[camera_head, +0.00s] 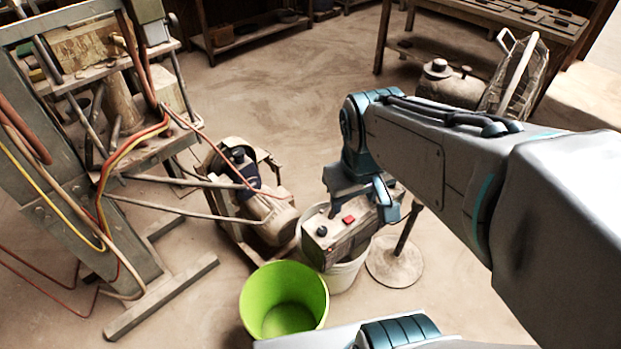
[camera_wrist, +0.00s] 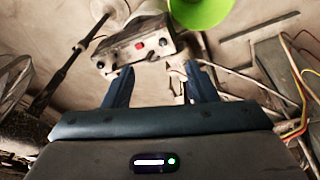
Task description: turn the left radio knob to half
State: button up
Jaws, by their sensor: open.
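The radio appears to be a worn grey box (camera_head: 347,243) in the middle of the head view, with a red button (camera_head: 348,219) on its top. A dark round knob (camera_head: 322,231) sits on the top, left of the button. In the wrist view the box (camera_wrist: 128,54) lies beyond the fingertips, with the red button (camera_wrist: 138,44) and the dark knob (camera_wrist: 163,42) visible. My gripper (camera_wrist: 158,70) is open, with nothing between its fingers. In the head view my gripper (camera_head: 358,200) is over the box's far side and hides part of it. Knob markings are too small to read.
A green bucket (camera_head: 257,297) stands in front of the box, and a white bucket (camera_head: 347,275) is just below it. A round-based stand (camera_head: 393,265) is at right. A motor (camera_head: 268,215) and a press frame with hoses (camera_head: 75,230) are at left.

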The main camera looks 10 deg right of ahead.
jog(key=w+f+n+g+b, duration=0.2)
jog(key=w+f+n+b, duration=0.8)
jog(key=f, duration=0.3)
jog(key=n+b, duration=0.8)
jog(key=n, duration=0.1)
send_over(323, 229)
notch_tip(323, 229, down, 16)
jog(key=shift+g+y, duration=0.3)
notch_tip(323, 229, down, 12)
jog(key=b, duration=0.4)
jog(key=shift+s+f, duration=0.1)
jog(key=shift+f, duration=0.1)
jog(key=c, duration=1)
